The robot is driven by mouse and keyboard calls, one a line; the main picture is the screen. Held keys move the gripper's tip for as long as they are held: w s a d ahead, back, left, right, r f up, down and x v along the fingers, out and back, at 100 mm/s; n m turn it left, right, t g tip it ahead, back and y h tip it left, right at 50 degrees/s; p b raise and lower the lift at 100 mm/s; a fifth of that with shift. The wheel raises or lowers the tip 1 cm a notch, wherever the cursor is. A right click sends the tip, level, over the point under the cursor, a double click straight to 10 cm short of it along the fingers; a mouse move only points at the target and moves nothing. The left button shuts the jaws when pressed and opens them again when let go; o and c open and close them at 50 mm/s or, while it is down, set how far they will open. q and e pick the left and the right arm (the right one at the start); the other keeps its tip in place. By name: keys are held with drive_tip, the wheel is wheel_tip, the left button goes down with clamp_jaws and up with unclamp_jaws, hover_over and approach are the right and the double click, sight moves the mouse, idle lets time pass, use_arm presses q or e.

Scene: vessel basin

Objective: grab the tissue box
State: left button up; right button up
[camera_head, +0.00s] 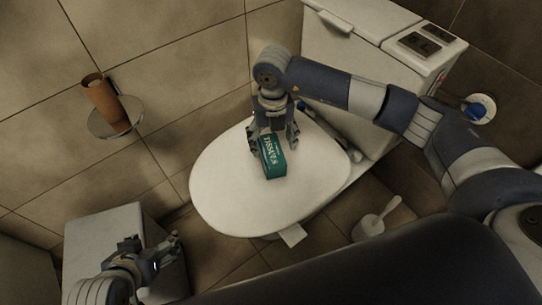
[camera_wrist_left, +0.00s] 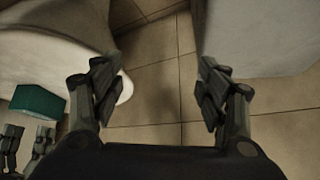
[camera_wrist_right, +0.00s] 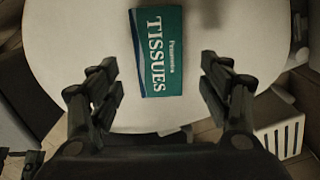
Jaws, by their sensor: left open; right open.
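The teal tissue box (camera_head: 272,160) lies on the closed white toilet lid (camera_head: 222,188). My right gripper (camera_head: 272,146) is open above the box's far end, one finger on each side in the head view. In the right wrist view the box (camera_wrist_right: 158,50) with its "TISSUES" lettering shows between and beyond the open fingers (camera_wrist_right: 162,85), which do not clasp it. My left gripper (camera_head: 172,250) is open and empty, low at the left near a grey-white box-shaped unit. In the left wrist view its fingers (camera_wrist_left: 160,90) have only floor between them, and the tissue box (camera_wrist_left: 38,103) shows at the left.
A toilet tank (camera_head: 350,50) stands behind the lid. A toilet roll holder (camera_head: 108,122) with a brown roll is on the left wall. A toilet brush in a white holder (camera_head: 372,222) stands on the floor right of the toilet. The grey-white unit (camera_head: 105,230) is at lower left.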

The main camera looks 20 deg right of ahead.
sight(271, 150)
drive_tip(key=f, duration=0.1)
drive_tip(key=f+b, duration=0.1)
drive_tip(key=f, duration=0.2)
drive_tip(key=shift+w+f+b, duration=0.3)
drive_tip(key=shift+w+f, duration=0.1)
drive_tip(key=shift+f, duration=0.25)
use_arm(q)
drive_tip(key=w+d+r+t+h, duration=0.1)
drive_tip(key=w+d+r+t, duration=0.1)
drive_tip(key=w+r+t, duration=0.2)
drive_tip(key=w+r, duration=0.1)
drive_tip(key=w, duration=0.1)
drive_tip(key=shift+w+d, duration=0.25)
drive_tip(key=shift+w, duration=0.1)
use_arm(e)
drive_tip(key=c, duration=1.2)
